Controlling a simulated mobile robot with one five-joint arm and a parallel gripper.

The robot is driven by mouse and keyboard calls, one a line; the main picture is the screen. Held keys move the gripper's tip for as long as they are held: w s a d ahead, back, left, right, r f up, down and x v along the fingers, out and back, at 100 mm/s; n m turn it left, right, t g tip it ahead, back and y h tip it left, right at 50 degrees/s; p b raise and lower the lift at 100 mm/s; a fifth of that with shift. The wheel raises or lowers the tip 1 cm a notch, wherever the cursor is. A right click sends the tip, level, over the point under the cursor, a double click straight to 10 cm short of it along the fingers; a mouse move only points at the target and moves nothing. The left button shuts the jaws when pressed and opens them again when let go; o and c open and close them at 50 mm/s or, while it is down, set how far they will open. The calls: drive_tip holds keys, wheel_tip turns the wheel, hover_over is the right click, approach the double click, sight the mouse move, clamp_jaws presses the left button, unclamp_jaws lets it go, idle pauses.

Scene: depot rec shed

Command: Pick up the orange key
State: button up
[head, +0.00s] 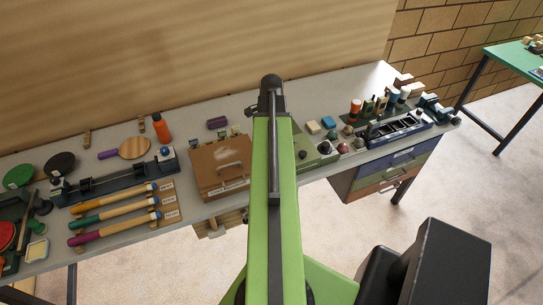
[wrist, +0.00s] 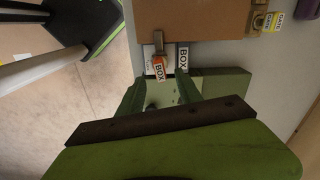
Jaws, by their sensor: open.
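In the wrist view, a small orange piece with a white tag marked BOX (wrist: 159,67), which looks like the orange key, is at the edge of a brown box (wrist: 190,18). In the head view the brown box (head: 219,165) stands on the bench left of my arm; the orange key and my fingertips cannot be made out there.
The long grey bench (head: 225,207) is crowded. Handled tools (head: 115,213) lie left of the box, and an orange bottle (head: 161,127) stands behind. Bottles and a dark rack (head: 398,127) are at right. In the wrist view, a green block (wrist: 224,83) is close right of the fingers.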

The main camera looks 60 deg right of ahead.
wheel_tip(320, 180, down, 5)
drive_tip(key=b, duration=0.4)
drive_tip(key=shift+a, duration=0.15)
drive_tip(key=shift+r, duration=0.15)
clamp_jaws()
